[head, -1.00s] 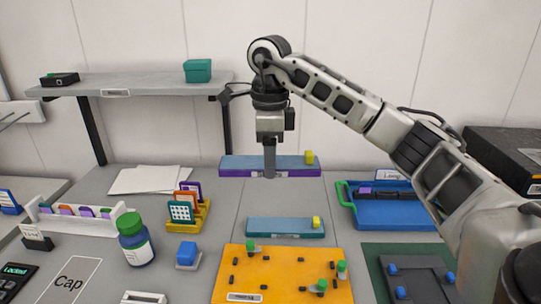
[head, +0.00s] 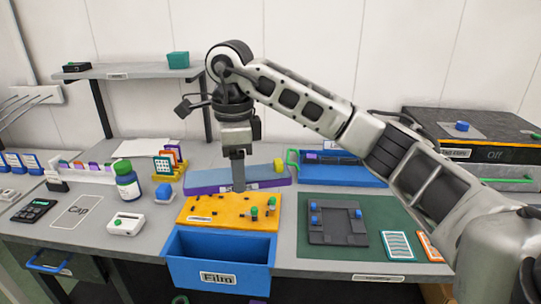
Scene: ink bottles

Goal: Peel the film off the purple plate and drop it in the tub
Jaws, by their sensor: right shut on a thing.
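The purple plate (head: 203,189) hangs slightly tilted over the bench, behind the orange board. A blue film (head: 208,177) covers its top, with a yellow tab (head: 278,166) at the right end. My right gripper (head: 238,186) points down and is shut on the plate near its middle; the fingers hide part of the plate and its label. The blue tub (head: 188,272), labelled Film, is at the bench's front edge, below and nearer than the gripper; its open top shows. My left gripper is not in view.
The orange board (head: 200,214) with green knobs lies between plate and tub. A green mat (head: 385,212) with a dark fixture (head: 338,224) is to the right. A blue tray (head: 345,173) stands behind.

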